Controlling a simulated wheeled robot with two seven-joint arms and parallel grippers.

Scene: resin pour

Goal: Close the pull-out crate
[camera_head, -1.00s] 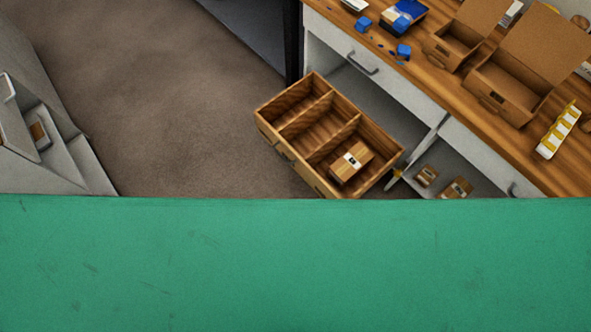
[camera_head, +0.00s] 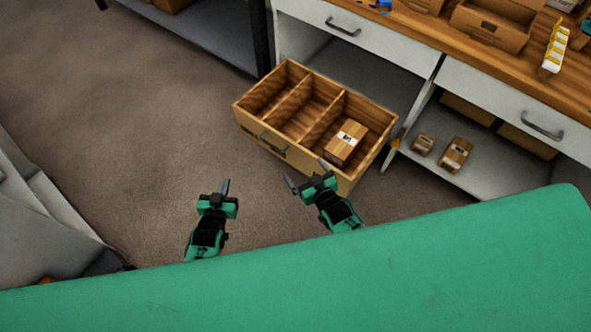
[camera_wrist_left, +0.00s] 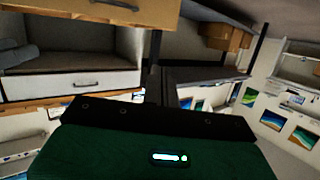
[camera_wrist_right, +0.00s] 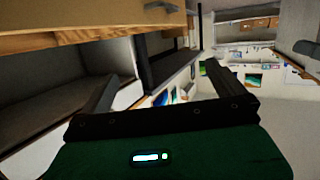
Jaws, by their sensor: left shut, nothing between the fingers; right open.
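The pull-out crate (camera_head: 290,152) is a wooden box with three compartments, standing pulled out from under the workbench in the head view. A brown box with a white label (camera_head: 346,142) lies in its right compartment. My left gripper (camera_head: 225,184) is shut and empty, in front of the crate's left part and apart from it. My right gripper (camera_head: 307,174) is open and empty, close to the right part of the crate's front; I cannot tell whether it touches. Wooden fronts with handles show at the top of the left wrist view (camera_wrist_left: 60,10) and right wrist view (camera_wrist_right: 90,18).
The workbench (camera_head: 450,42) has white drawers with handles (camera_head: 541,125). Small boxes (camera_head: 456,154) stand on a low shelf right of the crate. A dark-framed shelf (camera_head: 215,35) stands at the back left. The floor (camera_head: 120,130) left of the crate is clear.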

